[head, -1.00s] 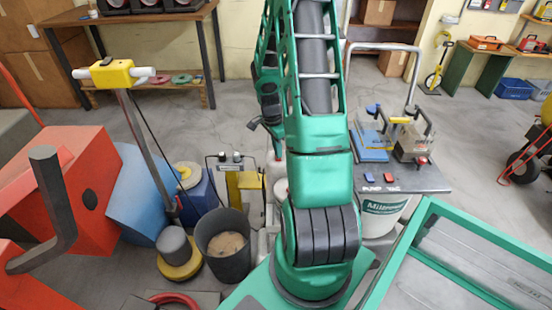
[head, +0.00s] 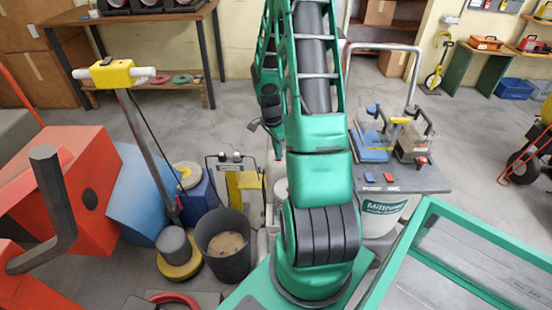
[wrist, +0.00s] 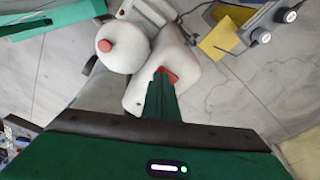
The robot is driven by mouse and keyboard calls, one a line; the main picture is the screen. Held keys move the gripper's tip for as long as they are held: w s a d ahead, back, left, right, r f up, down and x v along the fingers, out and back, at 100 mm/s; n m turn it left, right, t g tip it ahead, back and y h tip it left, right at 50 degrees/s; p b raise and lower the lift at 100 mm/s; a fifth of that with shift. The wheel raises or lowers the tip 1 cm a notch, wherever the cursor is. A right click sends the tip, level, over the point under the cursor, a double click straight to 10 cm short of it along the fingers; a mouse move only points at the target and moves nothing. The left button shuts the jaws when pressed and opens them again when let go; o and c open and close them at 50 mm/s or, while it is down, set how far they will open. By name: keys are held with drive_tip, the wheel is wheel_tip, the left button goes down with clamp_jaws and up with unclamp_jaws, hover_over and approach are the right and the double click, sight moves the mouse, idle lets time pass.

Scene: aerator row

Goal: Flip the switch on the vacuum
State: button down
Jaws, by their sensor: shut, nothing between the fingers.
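A grey and white machine (head: 385,222) stands right of my arm in the head view. Its dark top panel carries a blue rocker switch (head: 369,177) and a red rocker switch (head: 389,177), with lettering beneath that reads PUMP and VAC. My gripper (wrist: 165,78) shows in the wrist view, fingers shut and empty. Its tip overlaps a small red part (wrist: 168,74) on a white rounded body (wrist: 160,65); I cannot tell whether they touch. A white round part with a red knob (wrist: 105,45) is beside it.
A grey and yellow unit with knobs (head: 240,185) stands left of my arm, also at upper right in the wrist view (wrist: 255,25). A dark bucket (head: 222,250) and a yellow-handled floor machine (head: 180,262) are nearby. A green-framed tray (head: 470,262) is at lower right.

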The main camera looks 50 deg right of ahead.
drive_tip(key=shift+f, duration=0.3)
wheel_tip(320, 180, up, 7)
idle(1.2)
idle(0.4)
